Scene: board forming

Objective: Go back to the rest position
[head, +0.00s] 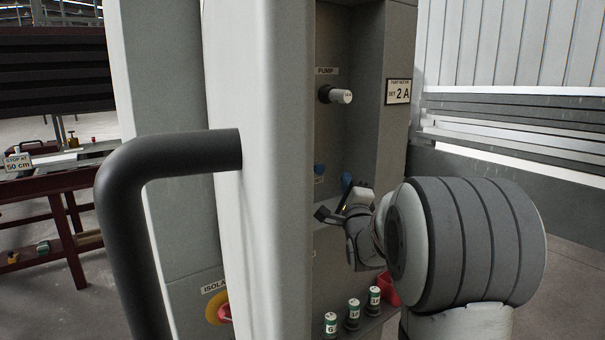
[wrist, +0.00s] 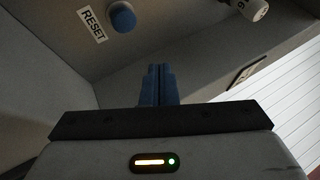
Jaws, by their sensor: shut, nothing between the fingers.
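My gripper (wrist: 159,70) shows in the wrist view with its blue fingers together and nothing between them. In the head view my gripper (head: 346,183) is in front of the open recess of a grey cabinet (head: 165,190), below the pump knob. A blue button (wrist: 123,18) beside a RESET label is ahead and to the left of the fingertips in the wrist view, apart from them. The white-tipped PUMP knob (head: 340,96) sticks out of the recess wall, and part of it shows at the top of the wrist view (wrist: 254,8).
A cabinet door with a thick black handle (head: 125,210) stands close in front at left. Small numbered canisters (head: 353,314) and a red container (head: 388,287) stand on the recess's low shelf. An isolator switch (head: 217,308) is at lower left. A red table (head: 60,180) is farther left.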

